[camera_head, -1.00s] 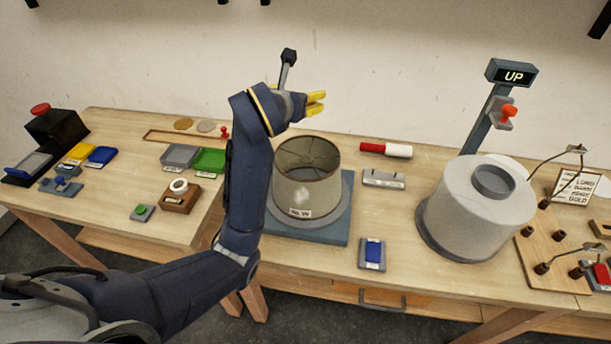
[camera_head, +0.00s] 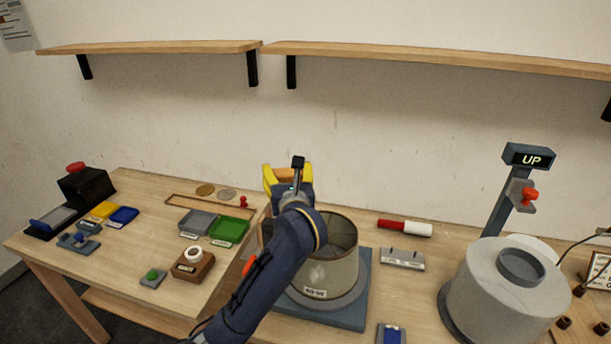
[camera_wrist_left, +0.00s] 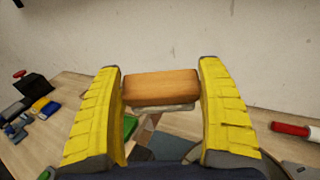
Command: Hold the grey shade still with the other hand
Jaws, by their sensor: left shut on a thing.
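A grey-beige shade (camera_head: 322,268) with an open top and a white label stands upright on a blue-grey square base (camera_head: 357,300). My left arm passes in front of its left side. My left gripper (camera_head: 287,178) is above and behind the shade's left rim, apart from it. Its yellow fingers are shut on an orange-brown block (camera_wrist_left: 160,86) with a pale underside, seen between the fingers (camera_wrist_left: 162,100) in the left wrist view. My right gripper is out of view.
A red-and-white cylinder (camera_head: 404,228) lies behind a grey block (camera_head: 402,259). Coloured trays (camera_head: 230,230) and a brown box (camera_head: 193,264) are at left. Wall shelves (camera_head: 150,47) hang above.

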